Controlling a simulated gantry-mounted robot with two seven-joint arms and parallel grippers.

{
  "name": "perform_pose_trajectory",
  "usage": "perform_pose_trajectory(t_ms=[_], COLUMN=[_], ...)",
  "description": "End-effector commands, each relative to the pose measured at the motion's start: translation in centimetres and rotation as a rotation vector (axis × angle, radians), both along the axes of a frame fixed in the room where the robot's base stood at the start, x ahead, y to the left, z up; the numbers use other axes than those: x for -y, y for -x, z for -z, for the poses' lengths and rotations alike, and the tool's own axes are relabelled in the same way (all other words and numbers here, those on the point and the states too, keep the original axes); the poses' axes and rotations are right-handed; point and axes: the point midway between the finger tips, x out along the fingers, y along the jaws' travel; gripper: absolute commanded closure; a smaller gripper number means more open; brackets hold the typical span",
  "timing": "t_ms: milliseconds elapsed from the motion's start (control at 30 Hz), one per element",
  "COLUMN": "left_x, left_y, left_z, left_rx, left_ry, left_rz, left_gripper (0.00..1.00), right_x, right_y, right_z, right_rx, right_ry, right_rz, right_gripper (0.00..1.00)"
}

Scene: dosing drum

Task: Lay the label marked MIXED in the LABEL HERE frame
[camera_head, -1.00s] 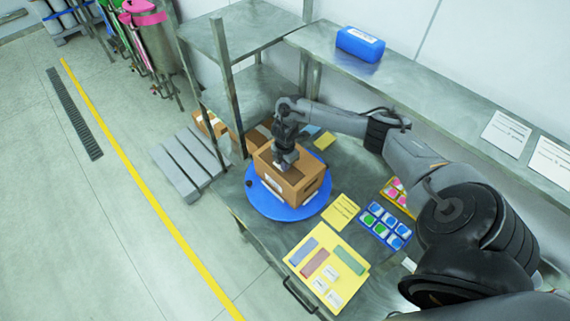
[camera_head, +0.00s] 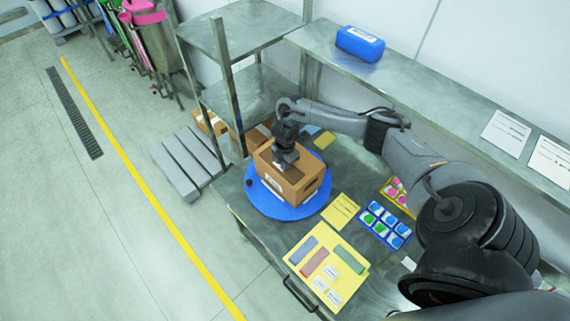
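A brown cardboard box (camera_head: 302,187) stands on a blue round turntable (camera_head: 262,203). A white patch with print (camera_head: 273,186) shows on the box's near left side; its wording is too small to read. My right gripper (camera_head: 284,167) points down at the top of the box, by its near left edge. Its fingertips are too small and dark to tell whether they are open or hold a label. A yellow sheet (camera_head: 302,262) on the bench carries coloured strips and several small white labels (camera_head: 330,272); I cannot read which is MIXED. My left gripper is not in view.
A yellow note (camera_head: 341,211) and a blue tray (camera_head: 385,225) of coloured pieces lie right of the turntable. A yellow tray (camera_head: 397,195) is behind it. A blue case (camera_head: 360,43) sits on the upper shelf (camera_head: 420,95). Shelf posts stand behind the box.

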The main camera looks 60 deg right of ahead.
Motion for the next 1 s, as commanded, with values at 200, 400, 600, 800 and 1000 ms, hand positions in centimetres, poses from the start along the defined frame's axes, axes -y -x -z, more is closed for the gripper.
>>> perform_pose_trajectory(t_ms=[200, 400, 600, 800, 1000], left_x=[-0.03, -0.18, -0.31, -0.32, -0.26], left_y=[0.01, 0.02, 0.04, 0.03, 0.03], left_z=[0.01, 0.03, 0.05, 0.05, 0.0], left_rx=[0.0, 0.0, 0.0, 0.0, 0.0], left_ry=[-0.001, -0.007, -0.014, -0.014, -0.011], left_rz=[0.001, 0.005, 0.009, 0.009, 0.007], left_gripper=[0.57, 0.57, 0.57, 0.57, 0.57], right_x=[0.0, 0.01, 0.01, 0.01, 0.02], right_y=[-0.01, -0.01, -0.01, 0.0, 0.0], right_z=[0.0, 0.0, 0.0, 0.0, -0.06], right_rx=[0.0, 0.0, 0.0, 0.0, 0.0], right_ry=[0.0, 0.0, 0.0, 0.0, 0.0], right_rz=[0.0, 0.0, 0.0, 0.0, 0.001], right_gripper=[0.88, 0.71, 0.58, 0.45, 0.45])
